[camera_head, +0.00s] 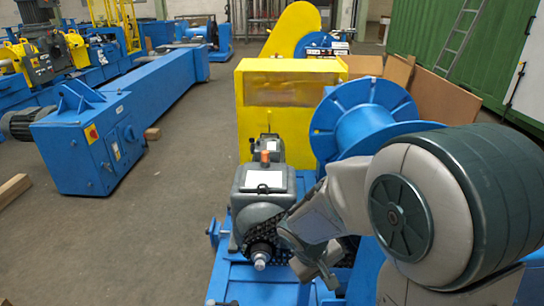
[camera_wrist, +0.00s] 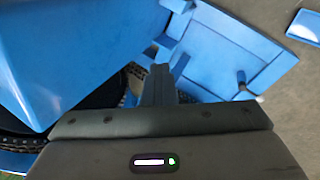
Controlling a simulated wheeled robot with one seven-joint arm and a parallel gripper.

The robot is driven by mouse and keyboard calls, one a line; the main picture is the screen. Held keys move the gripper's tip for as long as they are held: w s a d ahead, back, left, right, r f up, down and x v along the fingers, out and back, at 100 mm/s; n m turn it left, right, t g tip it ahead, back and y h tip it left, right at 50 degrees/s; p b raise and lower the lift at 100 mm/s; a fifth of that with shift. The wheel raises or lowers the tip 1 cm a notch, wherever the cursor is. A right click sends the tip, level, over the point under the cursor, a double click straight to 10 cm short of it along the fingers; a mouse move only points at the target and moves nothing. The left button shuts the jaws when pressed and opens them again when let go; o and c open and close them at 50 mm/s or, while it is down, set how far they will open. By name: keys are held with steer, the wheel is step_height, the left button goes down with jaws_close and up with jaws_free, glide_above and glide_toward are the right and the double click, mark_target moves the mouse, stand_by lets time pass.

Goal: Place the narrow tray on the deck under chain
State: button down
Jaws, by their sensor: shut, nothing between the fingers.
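My gripper (camera_head: 318,268) is low beside the dark chain (camera_head: 262,232), in front of the grey motor housing. In the wrist view its fingers (camera_wrist: 162,80) are together with nothing between them. The chain also shows in the wrist view (camera_wrist: 135,88), just left of the fingers. The blue deck (camera_head: 245,283) lies below the chain; a flat blue panel with raised edges, apparently part of it, shows in the wrist view (camera_wrist: 232,45). A blue piece with a pale rim (camera_wrist: 308,24) is at the upper right there; I cannot tell whether it is the narrow tray.
A large blue spool (camera_head: 368,118) and a yellow cabinet (camera_head: 285,105) stand behind the motor housing (camera_head: 262,190). A blue panel (camera_wrist: 70,50) is close to the gripper's left in the wrist view. Grey floor (camera_head: 130,240) is open on the left.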

steer(key=s+d+r+m+y+p, duration=0.1)
steer(key=s+r+p, duration=0.2)
steer(key=r, duration=0.4)
steer(key=s+r+m+y+p, duration=0.1)
steer(key=s+r+m+p, duration=0.1)
steer(key=r, duration=0.6)
steer(key=s+d+r+m+t+y+p, duration=0.1)
steer(key=s+r+m+y+p, duration=0.1)
steer(key=s+r+p, duration=0.2)
step_height(320, 180, up, 3)
steer(key=shift+s+d+r+p, duration=0.15)
steer(key=shift+s+d+p, duration=0.2)
steer(key=shift+s, duration=0.35)
steer(key=c, duration=1.9)
jaws_free()
steer(key=shift+s+a+r, duration=0.1)
steer(key=shift+s+r, duration=0.1)
steer(key=shift+r, duration=0.1)
steer(key=shift+c, duration=0.2)
steer(key=o, duration=0.4)
steer(key=shift+s, duration=0.1)
steer(key=shift+a, duration=0.15)
